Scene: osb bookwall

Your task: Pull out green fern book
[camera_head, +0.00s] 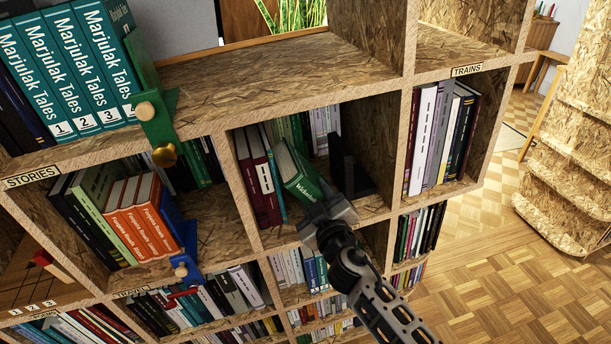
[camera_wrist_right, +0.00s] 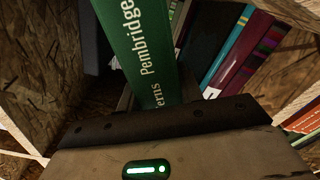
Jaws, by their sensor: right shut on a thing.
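The green fern book (camera_head: 298,174) is in the middle compartment of the bookwall, tilted, its spine toward the front. In the right wrist view its spine (camera_wrist_right: 140,45) reads "erns Pembridge". My right gripper (camera_head: 322,203) is at the compartment's front and is shut on the lower part of the book. The fingertips are largely hidden by the book and the gripper body. My left gripper is in neither view.
Dark red and teal books (camera_head: 258,178) stand to the left in the same compartment. A dark upright bookend (camera_head: 350,170) stands to the right. More books are behind. Chipboard dividers (camera_head: 398,150) bound the compartment. Open parquet floor (camera_head: 500,270) lies at the right.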

